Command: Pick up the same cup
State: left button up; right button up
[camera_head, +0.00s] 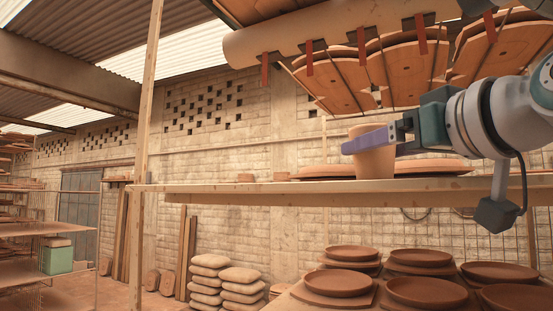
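A plain tan clay cup (375,165) stands upright on the wooden shelf board (290,188), right of the middle in the head view. My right gripper (368,141) comes in from the right at the height of the cup's upper part. Its purple finger crosses in front of the cup, and the cup's rim shows above it. The other finger is hidden, probably by the cup, so I cannot tell whether the fingers press on it. My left gripper is not in view.
Flat clay plates (327,171) lie left of the cup, and another plate (433,166) lies right of it. A big roll (330,32) and hanging boards are overhead. Several brown dishes (427,291) stand on a lower surface. The shelf's left part is mostly clear.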

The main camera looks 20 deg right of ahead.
jog(key=c, duration=1.2)
